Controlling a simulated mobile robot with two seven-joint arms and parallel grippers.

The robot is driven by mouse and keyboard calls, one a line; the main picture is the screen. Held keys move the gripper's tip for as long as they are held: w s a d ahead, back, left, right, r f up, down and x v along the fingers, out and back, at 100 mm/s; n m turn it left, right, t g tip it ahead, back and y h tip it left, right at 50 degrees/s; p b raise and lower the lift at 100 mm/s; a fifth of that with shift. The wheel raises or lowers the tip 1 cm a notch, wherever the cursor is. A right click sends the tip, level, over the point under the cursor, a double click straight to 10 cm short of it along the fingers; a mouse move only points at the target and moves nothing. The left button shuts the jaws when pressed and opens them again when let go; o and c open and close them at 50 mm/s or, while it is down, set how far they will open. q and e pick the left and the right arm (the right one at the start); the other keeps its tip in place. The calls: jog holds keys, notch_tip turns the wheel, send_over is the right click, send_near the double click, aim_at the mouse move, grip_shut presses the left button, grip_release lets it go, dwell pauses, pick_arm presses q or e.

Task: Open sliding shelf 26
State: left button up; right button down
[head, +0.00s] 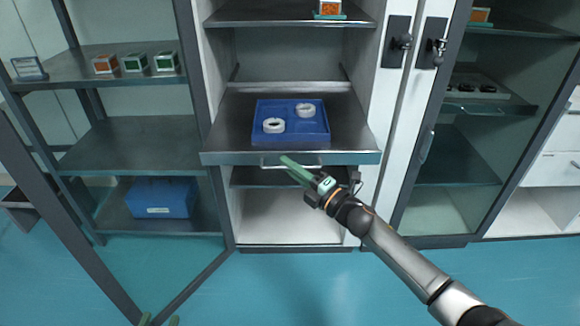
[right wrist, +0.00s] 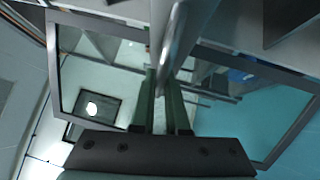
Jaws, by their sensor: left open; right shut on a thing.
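The sliding shelf (head: 225,140) is a grey metal shelf in the middle cabinet, with its front edge standing forward of the cabinet frame. No number is readable on it. A thin bar handle (head: 268,165) runs under its front edge; it also shows as a metal bar in the right wrist view (right wrist: 178,40). My right gripper (head: 290,166) has its green fingers shut on the handle; they also show in the right wrist view (right wrist: 163,85). Only the green fingertips of my left gripper (head: 160,321) show at the bottom edge, apart and empty.
A blue tray (head: 262,138) with two white rings (head: 273,126) rests on the sliding shelf. The open glass door (head: 62,215) stands at left. A side rack (head: 95,70) holds small boxes and a blue bin (head: 160,197).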

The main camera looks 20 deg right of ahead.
pick_arm(q)
jog(key=shift+s+f, duration=0.15)
jog(key=shift+s, duration=0.15)
pick_arm(e)
jog(key=shift+s, duration=0.25)
jog(key=c, duration=0.9)
grip_release()
pick_arm(q)
notch_tip(320, 180, down, 6)
jog(key=s+g+p, duration=0.1)
jog(key=s+g, duration=0.1)
jog(key=shift+s+n+g+y, duration=0.4)
pick_arm(e)
jog(key=v, duration=1.2)
jog(key=shift+s+d+r, duration=0.1)
jog(key=shift+s+d, duration=0.05)
jog(key=shift+s, duration=0.05)
pick_arm(q)
jog(key=shift+f, duration=0.15)
